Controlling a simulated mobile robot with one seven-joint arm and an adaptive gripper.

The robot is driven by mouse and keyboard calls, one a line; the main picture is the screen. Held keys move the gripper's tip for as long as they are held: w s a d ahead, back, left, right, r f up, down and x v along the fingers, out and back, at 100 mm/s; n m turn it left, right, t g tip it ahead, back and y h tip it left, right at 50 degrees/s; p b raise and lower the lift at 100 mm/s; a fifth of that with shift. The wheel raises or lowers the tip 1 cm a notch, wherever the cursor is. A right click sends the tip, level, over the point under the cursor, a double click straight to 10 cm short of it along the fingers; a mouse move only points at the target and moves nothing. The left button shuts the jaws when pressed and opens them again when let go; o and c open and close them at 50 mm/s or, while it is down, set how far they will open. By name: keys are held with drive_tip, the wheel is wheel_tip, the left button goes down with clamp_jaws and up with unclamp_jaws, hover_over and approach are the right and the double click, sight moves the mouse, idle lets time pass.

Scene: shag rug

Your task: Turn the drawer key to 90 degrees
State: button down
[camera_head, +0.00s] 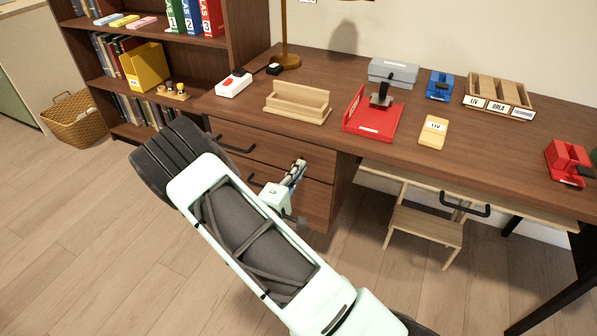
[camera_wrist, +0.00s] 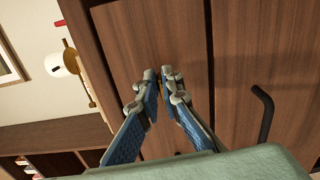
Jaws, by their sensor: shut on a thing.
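The desk's drawer unit (camera_head: 318,205) has a brown wooden front, which fills much of the wrist view (camera_wrist: 240,60). My gripper (camera_head: 299,164) is at the right part of the drawer fronts, below the desktop. In the wrist view my gripper (camera_wrist: 159,74) has its two blue-padded fingers brought together at the tips, close against the wood beside a seam between panels. The fingers are shut on the drawer key, which they hide. Its turn angle cannot be told.
A black drawer handle (camera_wrist: 263,113) sticks out to the right of my fingers in the wrist view. The desktop (camera_head: 345,85) above carries a wooden tray (camera_head: 297,108), a red tray (camera_head: 372,122) and several office items. A small step stool (camera_head: 424,226) stands under the desk.

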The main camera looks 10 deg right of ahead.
drive_tip(key=shift+m, duration=0.4)
drive_tip(key=c, duration=2.1)
unclamp_jaws()
drive_tip(key=v, duration=1.2)
